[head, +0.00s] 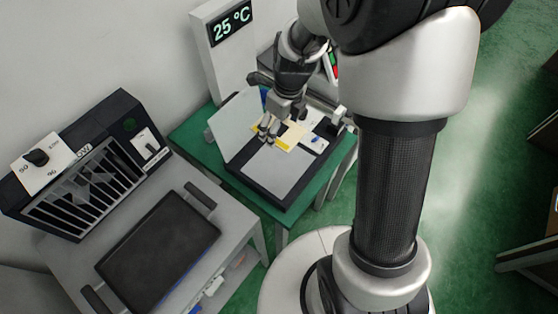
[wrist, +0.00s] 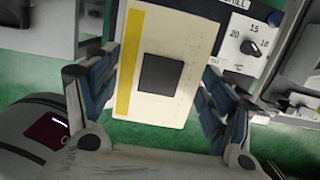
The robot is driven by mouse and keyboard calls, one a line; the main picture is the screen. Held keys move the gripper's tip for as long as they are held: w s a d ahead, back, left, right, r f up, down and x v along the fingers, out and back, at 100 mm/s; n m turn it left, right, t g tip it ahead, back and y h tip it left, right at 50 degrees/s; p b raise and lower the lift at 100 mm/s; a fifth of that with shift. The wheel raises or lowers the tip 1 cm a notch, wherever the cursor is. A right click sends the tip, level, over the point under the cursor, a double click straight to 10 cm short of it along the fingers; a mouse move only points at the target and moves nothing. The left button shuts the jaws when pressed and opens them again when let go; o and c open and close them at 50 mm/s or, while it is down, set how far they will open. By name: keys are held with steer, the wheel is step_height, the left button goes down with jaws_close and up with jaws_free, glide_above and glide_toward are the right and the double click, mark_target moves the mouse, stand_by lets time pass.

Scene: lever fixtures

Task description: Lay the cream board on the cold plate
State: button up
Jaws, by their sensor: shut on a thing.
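The cream board (head: 291,136) has a yellow stripe along one edge. In the wrist view the cream board (wrist: 192,40) lies between the fingers and shows a dark square in its middle. My gripper (head: 269,131) is shut on the board. The cold plate appears to be the flat grey plate (head: 275,176) on a black unit on the green-topped table. The board is over the far part of this unit in the head view; its height above it is unclear. A white panel with a dial (wrist: 250,45) is beside the board in the wrist view.
A pale raised panel (head: 236,122) stands at the unit's left. A display reading 25 °C (head: 230,28) stands behind. Left is a bench with a dark tray (head: 158,242) and a slatted black box (head: 85,180). The green tabletop (head: 200,135) has a narrow free margin.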

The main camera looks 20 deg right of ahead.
mark_target(278, 163)
step_height(278, 163, down, 17)
steer(key=b, duration=0.6)
steer(key=shift+f, duration=0.1)
steer(key=shift+f, duration=0.15)
steer(key=o, duration=1.1)
